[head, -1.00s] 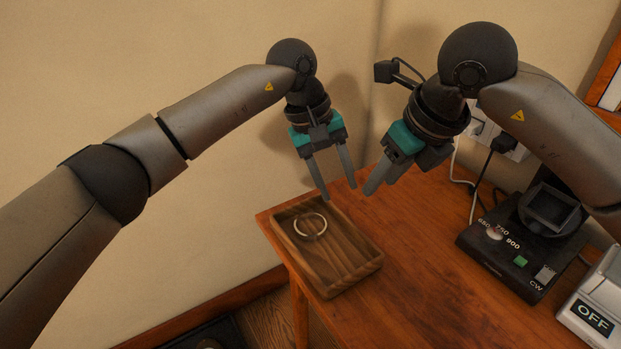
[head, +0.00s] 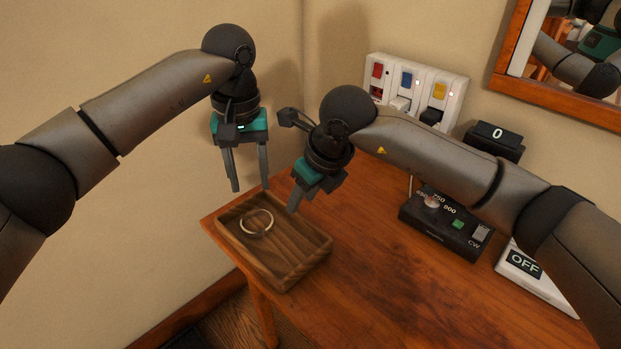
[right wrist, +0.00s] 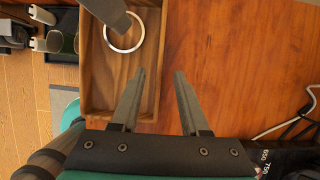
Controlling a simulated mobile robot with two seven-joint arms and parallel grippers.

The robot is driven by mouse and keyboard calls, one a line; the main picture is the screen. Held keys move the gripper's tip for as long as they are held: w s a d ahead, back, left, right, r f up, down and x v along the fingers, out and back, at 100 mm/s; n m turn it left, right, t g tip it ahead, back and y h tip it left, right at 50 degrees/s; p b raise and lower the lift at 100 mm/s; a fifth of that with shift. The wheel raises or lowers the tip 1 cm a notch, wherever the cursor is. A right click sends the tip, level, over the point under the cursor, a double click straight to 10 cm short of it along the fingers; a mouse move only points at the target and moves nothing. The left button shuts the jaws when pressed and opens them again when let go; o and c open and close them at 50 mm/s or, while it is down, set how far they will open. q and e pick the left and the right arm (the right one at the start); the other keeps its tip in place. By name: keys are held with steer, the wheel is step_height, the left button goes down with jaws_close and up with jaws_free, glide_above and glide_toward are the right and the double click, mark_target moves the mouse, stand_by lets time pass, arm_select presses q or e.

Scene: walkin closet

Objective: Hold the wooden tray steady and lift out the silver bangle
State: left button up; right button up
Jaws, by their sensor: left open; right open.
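The wooden tray (head: 301,263) sits at the left corner of the table in the head view, and it also shows in the right wrist view (right wrist: 92,85). The silver bangle (head: 243,229) lies flat inside it, toward its far left end; the right wrist view shows it as a ring (right wrist: 108,41). My left gripper (head: 250,188) is open and empty, above the tray's far edge; a finger covers part of the tray in the right wrist view. My right gripper (head: 295,208) is open and empty beside the tray's right side. Its fingers (right wrist: 158,75) point along the tray in the right wrist view.
A black device with a dial (head: 445,222) and a white OFF box (head: 535,277) stand on the table (head: 365,275) to the right. A panel of coloured switches (head: 415,90) is at the back. Table right of the tray is clear.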

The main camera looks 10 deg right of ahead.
mark_target(297, 213)
steer(key=shift+x, duration=2.5)
jaws_close()
